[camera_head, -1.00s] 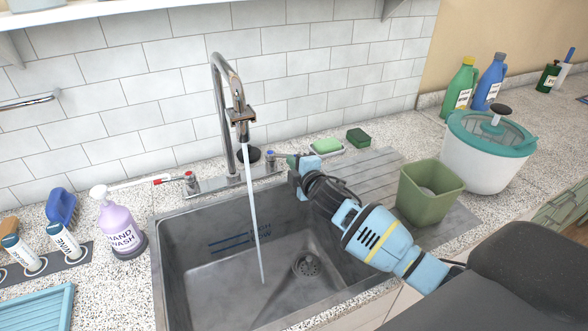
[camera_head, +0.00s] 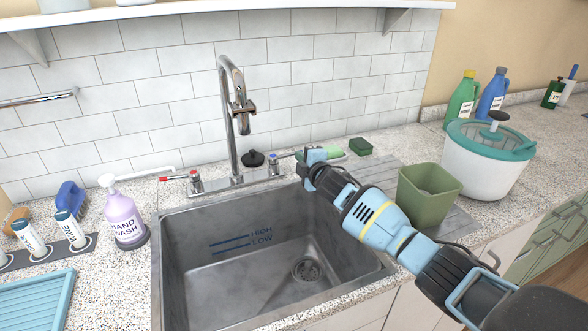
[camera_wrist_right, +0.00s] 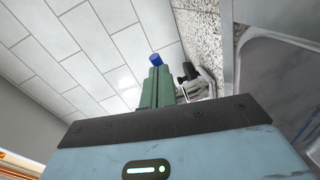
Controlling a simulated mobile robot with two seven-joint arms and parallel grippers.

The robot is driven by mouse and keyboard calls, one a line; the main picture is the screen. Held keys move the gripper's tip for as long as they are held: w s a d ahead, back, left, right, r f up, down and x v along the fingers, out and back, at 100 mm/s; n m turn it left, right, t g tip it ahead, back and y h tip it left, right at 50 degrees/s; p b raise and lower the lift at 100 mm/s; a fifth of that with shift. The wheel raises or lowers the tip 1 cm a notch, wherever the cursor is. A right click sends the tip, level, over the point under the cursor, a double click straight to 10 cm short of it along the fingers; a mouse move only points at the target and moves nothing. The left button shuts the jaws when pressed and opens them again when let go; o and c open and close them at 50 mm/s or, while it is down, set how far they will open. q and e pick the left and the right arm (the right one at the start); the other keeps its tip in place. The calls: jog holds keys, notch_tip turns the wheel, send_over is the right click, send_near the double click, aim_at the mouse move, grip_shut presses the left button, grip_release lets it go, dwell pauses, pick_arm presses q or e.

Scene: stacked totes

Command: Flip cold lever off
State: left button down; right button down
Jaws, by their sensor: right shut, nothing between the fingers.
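The cold tap (camera_head: 273,161) is a chrome valve with a blue cap, right of the faucet at the sink's back edge. Its lever points right, towards my right gripper. My right gripper (camera_head: 302,156) is shut and empty, just right of the lever; I cannot tell whether they touch. In the wrist view its green fingers (camera_wrist_right: 158,88) are together, with the blue cap (camera_wrist_right: 155,59) just beyond their tips. The faucet (camera_head: 233,110) shows no water running. The red-capped hot tap (camera_head: 195,178) stands left of the faucet. My left gripper is not in view.
The sink (camera_head: 235,285) is empty. A green bin (camera_head: 427,190) and a white tub with a teal lid (camera_head: 485,165) stand to the right. A sponge (camera_head: 360,146) and soap dish lie behind my gripper. A hand wash bottle (camera_head: 123,218) stands left.

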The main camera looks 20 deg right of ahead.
jog(key=shift+w+d+f, duration=0.1)
jog(key=shift+w+d, duration=0.3)
jog(key=shift+w, duration=0.15)
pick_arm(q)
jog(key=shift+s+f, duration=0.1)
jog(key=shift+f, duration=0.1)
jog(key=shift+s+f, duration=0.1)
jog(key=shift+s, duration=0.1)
pick_arm(e)
jog(key=shift+w+d+r, duration=0.1)
jog(key=shift+d+r, duration=0.05)
jog(key=shift+r, duration=0.2)
